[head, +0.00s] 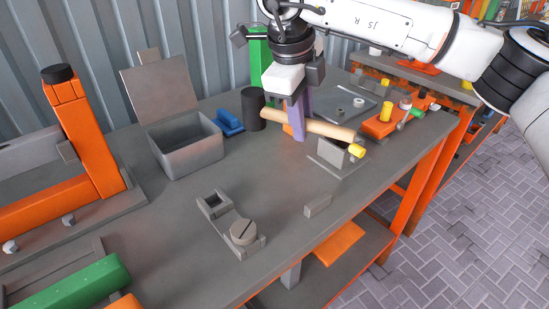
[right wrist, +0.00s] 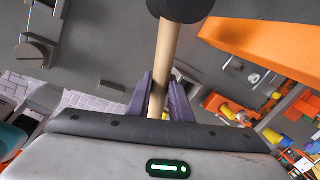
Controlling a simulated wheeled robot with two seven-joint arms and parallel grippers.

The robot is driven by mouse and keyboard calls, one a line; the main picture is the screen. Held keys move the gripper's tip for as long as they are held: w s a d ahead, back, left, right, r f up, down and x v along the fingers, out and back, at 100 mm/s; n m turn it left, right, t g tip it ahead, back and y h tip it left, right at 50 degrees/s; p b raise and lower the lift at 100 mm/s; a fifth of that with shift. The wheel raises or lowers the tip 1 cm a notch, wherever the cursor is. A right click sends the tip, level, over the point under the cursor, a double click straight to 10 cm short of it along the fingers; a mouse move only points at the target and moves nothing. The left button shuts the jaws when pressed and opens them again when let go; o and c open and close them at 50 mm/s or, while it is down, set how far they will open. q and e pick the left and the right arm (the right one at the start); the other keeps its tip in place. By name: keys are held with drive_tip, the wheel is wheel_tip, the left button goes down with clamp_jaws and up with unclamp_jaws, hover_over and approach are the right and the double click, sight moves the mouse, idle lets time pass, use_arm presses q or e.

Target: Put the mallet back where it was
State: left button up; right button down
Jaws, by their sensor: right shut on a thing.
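The mallet has a black cylindrical head (head: 254,109) and a pale wooden handle (head: 326,130). My right gripper (head: 299,120) has its purple fingers shut on the handle near the middle. The handle lies roughly level, with the head to the left and the free end to the right. In the right wrist view, the handle (right wrist: 165,60) runs up between the fingers (right wrist: 164,100) to the black head (right wrist: 180,8), which is cut off at the top edge. I cannot tell if the mallet touches the bench. My left gripper is not in view.
On the grey bench (head: 160,230) stand an open grey box (head: 190,155), a blue piece (head: 229,122), an orange frame (head: 85,140) and a grey fixture (head: 231,225). A small bracket (head: 333,153) and yellow piece (head: 357,151) sit near the handle's end. The front middle is mostly clear.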

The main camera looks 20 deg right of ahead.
wheel_tip(320, 180, down, 9)
drive_tip(key=shift+r, duration=0.1)
idle(0.3)
drive_tip(key=c, duration=1.6)
unclamp_jaws()
drive_tip(key=shift+f, duration=0.2)
drive_tip(key=v, duration=1.2)
drive_tip(key=shift+r, duration=0.15)
